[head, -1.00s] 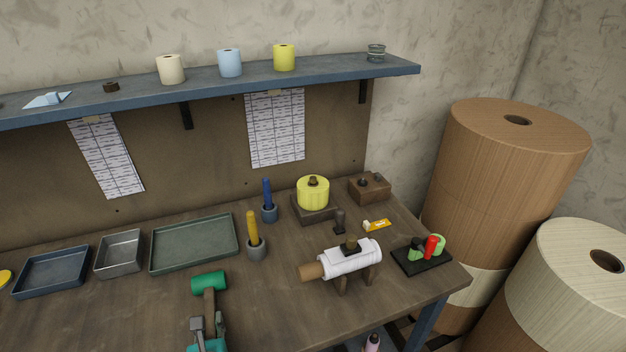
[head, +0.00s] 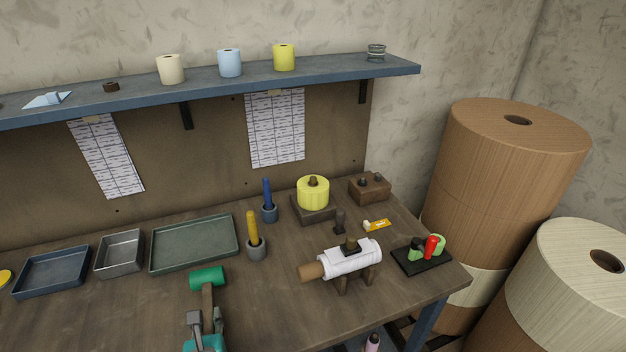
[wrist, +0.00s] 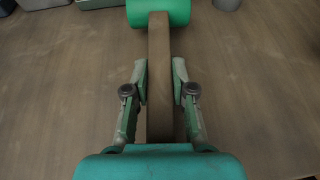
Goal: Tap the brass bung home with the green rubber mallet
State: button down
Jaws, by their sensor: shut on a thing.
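My gripper (wrist: 160,72) is shut on the brown handle of the green rubber mallet (head: 207,278). It also shows at the bottom of the head view (head: 206,318). The mallet's green head (wrist: 158,12) points away from my gripper, over the front of the bench. A brass-brown plug (head: 313,181), which looks like the bung, stands up from the top of the yellow roll (head: 313,196) on a dark block. The mallet is well left of it and nearer me, apart from it. How deep the plug sits cannot be told.
A yellow-handled tool (head: 252,228) and a blue-handled one (head: 267,193) stand upright in cups between mallet and yellow roll. A white roll (head: 340,262) lies on a stand at right. Trays (head: 195,262) line the left. A shelf (head: 200,83) overhangs the back.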

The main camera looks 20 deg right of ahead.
aim_at(208, 320)
jog(key=shift+r, duration=2.1)
jog(key=shift+s, duration=0.1)
